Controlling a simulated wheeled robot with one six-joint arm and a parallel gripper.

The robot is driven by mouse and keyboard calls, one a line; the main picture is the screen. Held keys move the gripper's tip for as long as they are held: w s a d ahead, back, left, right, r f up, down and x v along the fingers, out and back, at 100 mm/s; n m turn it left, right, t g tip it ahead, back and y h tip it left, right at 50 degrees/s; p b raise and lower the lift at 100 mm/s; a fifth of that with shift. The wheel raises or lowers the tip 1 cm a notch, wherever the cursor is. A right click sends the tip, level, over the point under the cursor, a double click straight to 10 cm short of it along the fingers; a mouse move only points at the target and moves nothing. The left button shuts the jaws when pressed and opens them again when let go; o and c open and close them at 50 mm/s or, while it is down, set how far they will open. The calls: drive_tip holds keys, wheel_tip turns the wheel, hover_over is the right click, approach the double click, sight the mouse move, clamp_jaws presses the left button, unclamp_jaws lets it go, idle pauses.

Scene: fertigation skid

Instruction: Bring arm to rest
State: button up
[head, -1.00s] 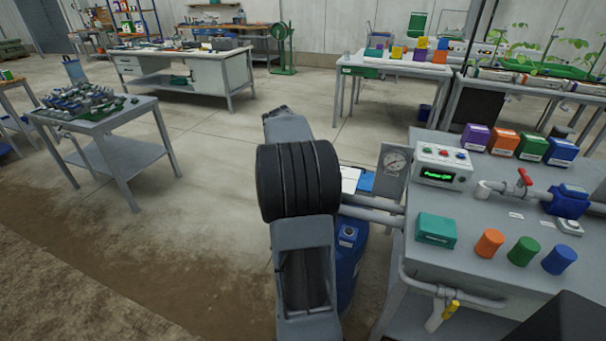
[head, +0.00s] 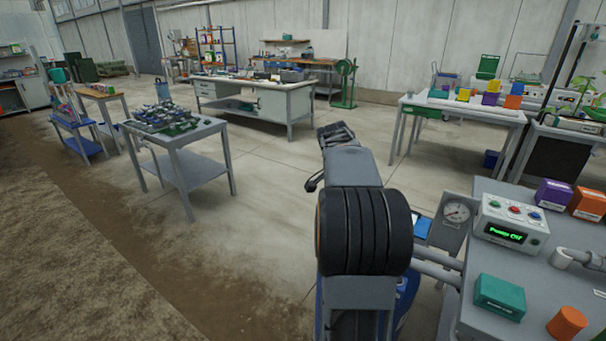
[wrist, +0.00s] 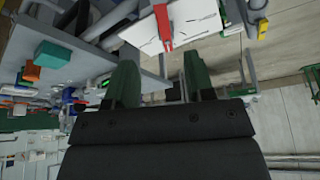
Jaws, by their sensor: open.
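My arm rises in the lower middle of the head view, beside the skid bench (head: 545,285). Its far end shows dark parts, but the fingers are not clear there. In the wrist view my gripper (wrist: 160,82) has two green fingers standing apart, with nothing between them. A white panel with a red strip (wrist: 166,28) lies beyond the fingertips; I cannot tell its distance. A teal box (wrist: 52,55) shows at the left of the wrist view, and in the head view a teal box (head: 499,297) sits on the skid bench.
A blue drum (head: 405,300) stands partly behind my arm. A grey table with fittings (head: 180,135) stands at left. The floor between them is clear.

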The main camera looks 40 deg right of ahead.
drive_tip(key=s+a+f+n+t+y+p, duration=0.1)
drive_tip(key=a+f+n+y+p, duration=0.15)
drive_tip(key=a+n, duration=0.85)
drive_tip(key=s+a+r+n+t+p, duration=0.1)
drive_tip(key=s+a+n+p, duration=0.1)
drive_tip(key=a, duration=0.6)
drive_tip(key=s+a+r+n+t+y+p, duration=0.1)
drive_tip(key=s+a+r+n+p, duration=0.1)
drive_tip(key=a, duration=0.6)
drive_tip(key=s+a+r+n+t+y+p, duration=0.1)
drive_tip(key=s+a+r+n+p, duration=0.1)
drive_tip(key=a, duration=0.5)
drive_tip(key=shift+s+a+n+p, duration=0.4)
drive_tip(key=shift+s+n+p, duration=0.5)
drive_tip(key=shift+s+p, duration=0.15)
